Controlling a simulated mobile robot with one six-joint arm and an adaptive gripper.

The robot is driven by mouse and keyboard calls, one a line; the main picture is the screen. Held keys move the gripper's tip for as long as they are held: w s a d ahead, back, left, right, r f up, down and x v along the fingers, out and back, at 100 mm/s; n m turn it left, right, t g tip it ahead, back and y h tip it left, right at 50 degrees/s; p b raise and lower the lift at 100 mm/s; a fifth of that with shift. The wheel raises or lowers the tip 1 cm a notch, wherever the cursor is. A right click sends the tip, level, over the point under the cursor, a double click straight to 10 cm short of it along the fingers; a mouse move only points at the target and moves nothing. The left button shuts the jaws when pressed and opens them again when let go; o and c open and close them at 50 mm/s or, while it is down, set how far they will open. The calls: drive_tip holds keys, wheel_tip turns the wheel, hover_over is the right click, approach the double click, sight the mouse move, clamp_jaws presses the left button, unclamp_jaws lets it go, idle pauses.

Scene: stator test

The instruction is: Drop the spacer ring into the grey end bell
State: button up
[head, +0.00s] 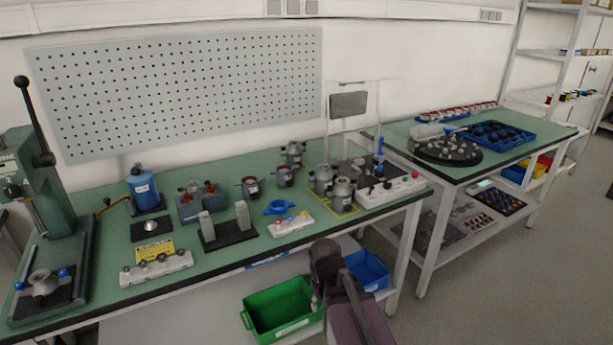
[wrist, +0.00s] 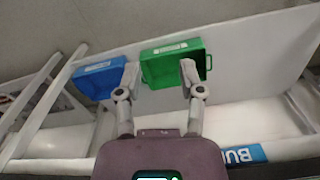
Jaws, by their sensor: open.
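My gripper (wrist: 160,78) shows in the wrist view with its two fingers spread wide and nothing between them. In the head view my arm is in front of the bench edge, over the green bin. I cannot surely pick out the spacer ring; a blue ring-shaped part (head: 278,207) lies on the green bench top, right of the middle. Two grey metal housings (head: 342,194) stand on a yellow-marked patch at the bench's right part; I cannot tell whether either is the grey end bell. My gripper is apart from all of these. The wrist view shows none of them.
A green bin (head: 281,310) and a blue bin (head: 367,270) sit below the bench; the green one (wrist: 174,62) lies beyond my fingers in the wrist view. A press (head: 48,215) stands at left, a white-based fixture (head: 390,190) at right. A second bench (head: 478,172) stands farther right.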

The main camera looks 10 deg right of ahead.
drive_tip(key=w+r+n+p, duration=0.9)
drive_tip(key=w+r+p, duration=0.2)
drive_tip(key=w+r, duration=0.15)
wheel_tip(320, 180, up, 11)
drive_tip(key=n+p, duration=1.2)
hover_over(304, 213)
drive_tip(key=shift+f, duration=0.1)
drive_tip(key=shift+f+b, duration=0.1)
drive_tip(key=shift+b, duration=0.25)
wheel_tip(304, 213, down, 6)
drive_tip(key=b, duration=0.6)
drive_tip(key=shift+s+d+f, duration=0.1)
drive_tip(key=shift+f, duration=0.05)
drive_tip(key=shift+f+b, duration=2.25)
drive_tip(key=shift+b, duration=0.2)
drive_tip(key=shift+f, duration=0.1)
